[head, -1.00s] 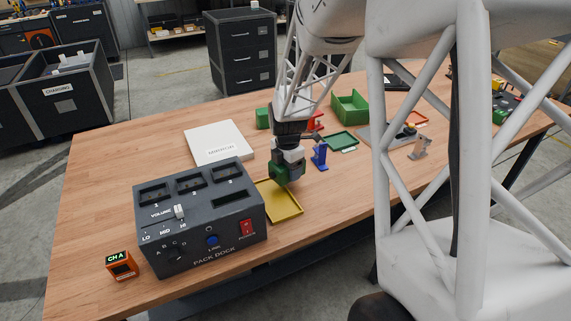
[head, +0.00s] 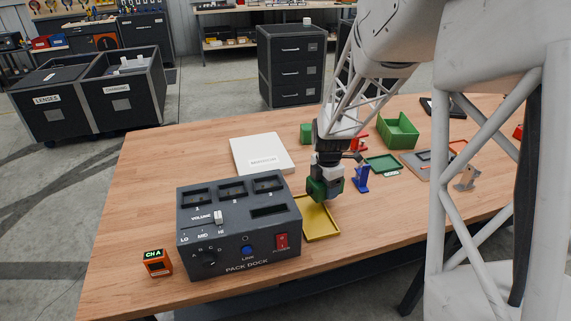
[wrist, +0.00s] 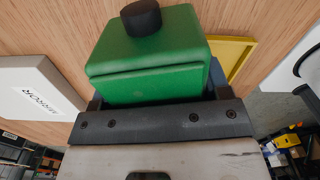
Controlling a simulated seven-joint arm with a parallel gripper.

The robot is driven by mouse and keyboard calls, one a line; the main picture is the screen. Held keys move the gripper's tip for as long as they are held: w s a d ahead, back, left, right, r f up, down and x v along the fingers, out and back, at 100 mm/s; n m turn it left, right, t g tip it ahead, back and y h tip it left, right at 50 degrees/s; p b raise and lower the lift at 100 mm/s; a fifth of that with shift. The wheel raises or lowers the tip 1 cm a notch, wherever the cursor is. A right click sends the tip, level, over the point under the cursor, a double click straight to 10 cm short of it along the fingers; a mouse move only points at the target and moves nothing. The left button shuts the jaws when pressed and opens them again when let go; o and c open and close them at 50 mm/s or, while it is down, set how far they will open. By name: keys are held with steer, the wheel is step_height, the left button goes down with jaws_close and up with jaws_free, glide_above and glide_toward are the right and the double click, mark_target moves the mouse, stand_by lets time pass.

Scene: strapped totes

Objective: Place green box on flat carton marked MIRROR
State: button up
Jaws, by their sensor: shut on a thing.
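My gripper (head: 325,187) is shut on a green box (wrist: 150,65) with a black round knob on it. In the head view the held green box (head: 318,191) shows dark at the jaws, beside the far end of the yellow tray. The gap between box and table is hard to judge. The flat white carton marked MIRROR (head: 250,148) lies on the table, to the left of my gripper and farther back. Its label reads MIRROR in the wrist view (wrist: 40,78), at the left. Its visible top is bare.
The grey pack dock (head: 240,235) stands left of my gripper, in front of the carton. The yellow tray (head: 333,232) is empty. A green block (head: 306,133), a blue stand (head: 361,179), a green open bin (head: 398,131) and a green tray (head: 374,168) are nearby. Table left of the carton is clear.

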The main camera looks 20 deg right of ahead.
steer(key=w+a+r+m, duration=0.2)
steer(key=w+a+r, duration=0.1)
steer(key=w+a, duration=1)
steer(key=shift+w+a, duration=0.35)
steer(key=shift+w, duration=0.5)
glide_above(260, 152)
steer(key=shift+w+f, duration=0.15)
steer(key=shift+f, duration=0.5)
steer(key=shift+f, duration=1.8)
steer(key=shift+f, duration=0.15)
steer(key=o, duration=1.1)
steer(key=shift+c, duration=0.2)
